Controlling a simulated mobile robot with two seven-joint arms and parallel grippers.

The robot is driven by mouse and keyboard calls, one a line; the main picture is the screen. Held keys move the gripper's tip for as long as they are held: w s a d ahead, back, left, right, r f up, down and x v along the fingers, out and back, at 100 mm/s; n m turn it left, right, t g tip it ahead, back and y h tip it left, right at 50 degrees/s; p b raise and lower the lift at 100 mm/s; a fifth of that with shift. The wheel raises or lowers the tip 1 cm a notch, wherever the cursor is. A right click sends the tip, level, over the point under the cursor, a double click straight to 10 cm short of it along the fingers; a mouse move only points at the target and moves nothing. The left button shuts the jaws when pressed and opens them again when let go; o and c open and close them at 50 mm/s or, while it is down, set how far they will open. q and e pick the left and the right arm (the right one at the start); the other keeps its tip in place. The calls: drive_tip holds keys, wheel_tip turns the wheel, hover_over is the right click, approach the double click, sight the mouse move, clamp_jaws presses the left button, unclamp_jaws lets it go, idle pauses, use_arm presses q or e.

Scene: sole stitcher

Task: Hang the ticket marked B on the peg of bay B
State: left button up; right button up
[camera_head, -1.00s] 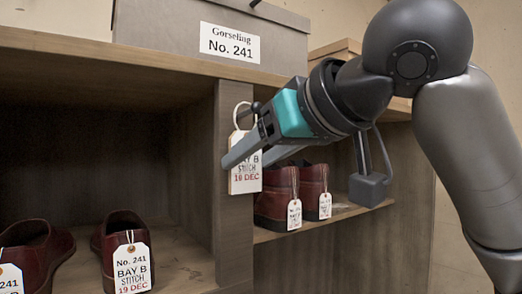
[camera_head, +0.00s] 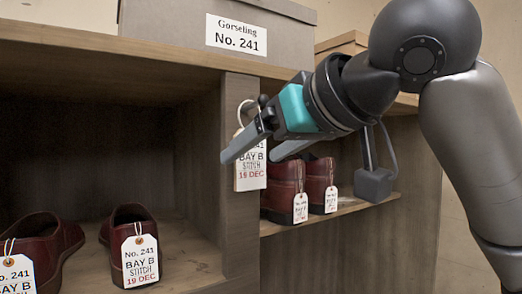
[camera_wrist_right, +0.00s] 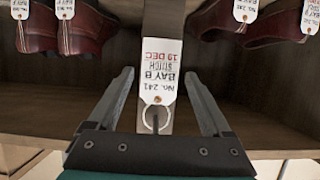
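The white ticket marked BAY B STITCH 19 DEC (camera_head: 250,172) hangs by its ring from a peg on the front of the wooden divider (camera_head: 240,220). The wrist view shows the ticket (camera_wrist_right: 162,66) with its ring (camera_wrist_right: 156,117) around a peg-like stem. My right gripper (camera_head: 248,158) is open in front of the divider. Its two fingers stand on either side of the ticket's ring end, apart from the ticket; the wrist view shows the empty gap between the fingertips (camera_wrist_right: 158,76). The gripper partly hides the ring and peg in the head view. My left gripper is not in view.
Dark red shoes with BAY B tickets (camera_head: 140,260) stand in the left bay. More ticketed red shoes (camera_head: 284,190) stand on the shelf right of the divider. A grey box labelled Gorseling No. 241 (camera_head: 290,40) sits on top.

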drive_tip(key=shift+o, duration=0.5)
drive_tip(key=shift+s+d+r, duration=0.1)
drive_tip(key=shift+s+d, duration=0.05)
drive_tip(key=shift+s, duration=0.05)
drive_tip(key=b+v, duration=0.3)
drive_tip(key=v, duration=1.1)
drive_tip(key=shift+s+d+r, duration=0.2)
drive_tip(key=shift+s, duration=0.1)
